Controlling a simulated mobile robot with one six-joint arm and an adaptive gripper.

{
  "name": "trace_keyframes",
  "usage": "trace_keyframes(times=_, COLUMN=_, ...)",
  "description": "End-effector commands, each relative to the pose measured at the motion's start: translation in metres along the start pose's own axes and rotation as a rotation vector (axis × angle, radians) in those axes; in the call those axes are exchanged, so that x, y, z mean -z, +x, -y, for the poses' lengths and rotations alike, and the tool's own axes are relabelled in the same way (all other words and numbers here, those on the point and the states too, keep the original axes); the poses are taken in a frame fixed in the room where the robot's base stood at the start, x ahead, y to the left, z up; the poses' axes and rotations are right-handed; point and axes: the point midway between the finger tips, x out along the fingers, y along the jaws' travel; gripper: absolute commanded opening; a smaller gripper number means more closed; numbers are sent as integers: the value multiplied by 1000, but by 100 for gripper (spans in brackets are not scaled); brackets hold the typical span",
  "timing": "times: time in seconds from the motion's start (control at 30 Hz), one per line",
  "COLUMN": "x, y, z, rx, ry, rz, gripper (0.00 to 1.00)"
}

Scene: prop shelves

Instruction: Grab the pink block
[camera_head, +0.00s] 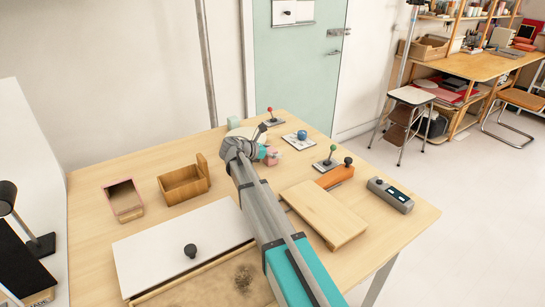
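A small pink block (270,158) shows at the far part of the table, right beside the end of my arm. My arm reaches from the lower right up across the table. My gripper (268,153) is at or just above the pink block and partly covers it. The fingers are too small and overlapped to tell whether they are open or shut, or whether they touch the block.
A blue ball (302,134) sits near the gripper.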

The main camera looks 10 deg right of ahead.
Motion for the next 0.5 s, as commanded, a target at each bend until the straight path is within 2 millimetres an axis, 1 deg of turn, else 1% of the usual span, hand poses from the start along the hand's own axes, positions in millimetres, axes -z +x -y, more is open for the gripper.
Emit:
trace_keyframes(times=0.03, x=0, y=0, z=0, rx=-1, ry=0, rz=-1, gripper=68)
trace_keyframes(times=0.17, x=0, y=0, z=0, rx=-1, ry=0, rz=-1, gripper=44)
trace_keyframes(times=0.2, x=0, y=0, z=0, rx=-1, ry=0, rz=-1, gripper=37)
trace_keyframes(times=0.27, x=0, y=0, z=0, rx=-1, ry=0, rz=-1, gripper=26)
trace_keyframes(times=0.3, x=0, y=0, z=0, rx=-1, ry=0, rz=-1, gripper=18)
trace_keyframes(times=0.5, x=0, y=0, z=0, rx=-1, ry=0, rz=-1, gripper=18)
